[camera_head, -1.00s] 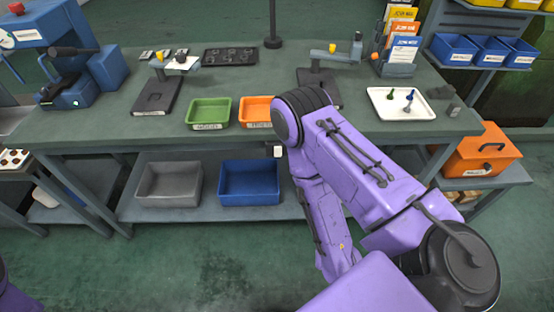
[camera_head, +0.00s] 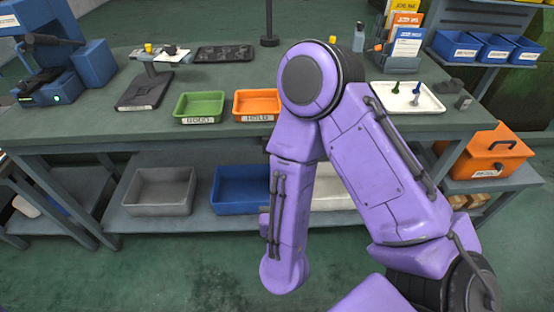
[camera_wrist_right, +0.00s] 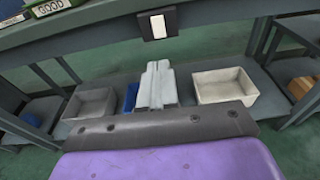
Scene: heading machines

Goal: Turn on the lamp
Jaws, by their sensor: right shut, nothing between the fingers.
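A black upright pole on a round base (camera_head: 269,41) stands at the back of the workbench. Its top is out of frame, so I cannot tell whether it belongs to the lamp. A dark plate with a white rocker switch (camera_wrist_right: 158,26) is on the bench's front edge in the right wrist view. My right gripper (camera_wrist_right: 158,72) is shut and empty, apart from the switch and below it in that picture. In the head view my purple right arm hides the switch and this gripper. My left gripper is not in view.
A green tray (camera_head: 200,119) and an orange tray (camera_head: 257,117) sit near the workbench front edge (camera_head: 150,139). On the shelf below are a grey bin (camera_head: 160,205), a blue bin (camera_head: 240,205) and a pale bin (camera_wrist_right: 224,98). An orange case (camera_head: 490,155) stands at the right.

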